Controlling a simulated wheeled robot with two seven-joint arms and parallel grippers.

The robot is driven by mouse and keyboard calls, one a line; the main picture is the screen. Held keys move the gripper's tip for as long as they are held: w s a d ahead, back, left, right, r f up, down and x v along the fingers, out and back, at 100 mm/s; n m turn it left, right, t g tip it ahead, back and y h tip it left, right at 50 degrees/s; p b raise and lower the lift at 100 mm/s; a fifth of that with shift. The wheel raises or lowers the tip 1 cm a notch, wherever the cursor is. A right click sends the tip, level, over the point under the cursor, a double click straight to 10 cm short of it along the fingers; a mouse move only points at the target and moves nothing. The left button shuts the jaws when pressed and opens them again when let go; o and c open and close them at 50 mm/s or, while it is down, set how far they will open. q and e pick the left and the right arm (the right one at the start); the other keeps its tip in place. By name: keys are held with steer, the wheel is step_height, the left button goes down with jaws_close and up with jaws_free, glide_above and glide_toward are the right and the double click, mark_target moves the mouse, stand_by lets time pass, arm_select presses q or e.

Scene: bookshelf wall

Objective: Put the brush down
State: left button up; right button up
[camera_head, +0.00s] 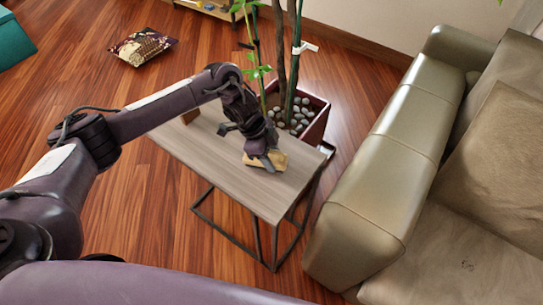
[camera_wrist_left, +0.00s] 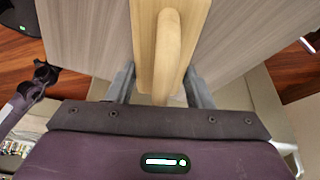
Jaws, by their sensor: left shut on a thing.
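The brush (camera_head: 280,160) is a light wooden block with a raised, rounded handle. It is at the top of a small grey wood side table (camera_head: 240,186), near its right end. My left gripper (camera_head: 263,158) reaches down over it and is shut on it. In the left wrist view the brush (camera_wrist_left: 170,45) lies between the two grey fingers (camera_wrist_left: 160,88), with the table surface behind it. I cannot tell whether the brush's underside touches the table. My right gripper is not in view.
A potted plant with pebbles (camera_head: 303,118) is just behind the table. A leather sofa (camera_head: 385,160) stands to the right. A patterned cushion (camera_head: 142,46) lies on the floor. The table's front part is bare.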

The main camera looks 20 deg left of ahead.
arm_select(q)
steer(key=shift+f, duration=0.25)
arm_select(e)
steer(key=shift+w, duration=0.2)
arm_select(q)
steer(key=shift+f, duration=0.1)
steer(key=o, duration=1.1)
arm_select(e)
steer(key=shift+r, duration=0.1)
arm_select(q)
steer(key=v, duration=1.1)
steer(key=shift+r+p, duration=0.25)
steer(key=shift+p, duration=0.15)
steer(key=shift+a+r, duration=0.2)
steer(key=shift+r, duration=0.15)
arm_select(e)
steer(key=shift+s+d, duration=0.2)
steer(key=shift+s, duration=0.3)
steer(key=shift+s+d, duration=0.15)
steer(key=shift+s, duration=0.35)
arm_select(q)
steer(key=shift+f, duration=0.1)
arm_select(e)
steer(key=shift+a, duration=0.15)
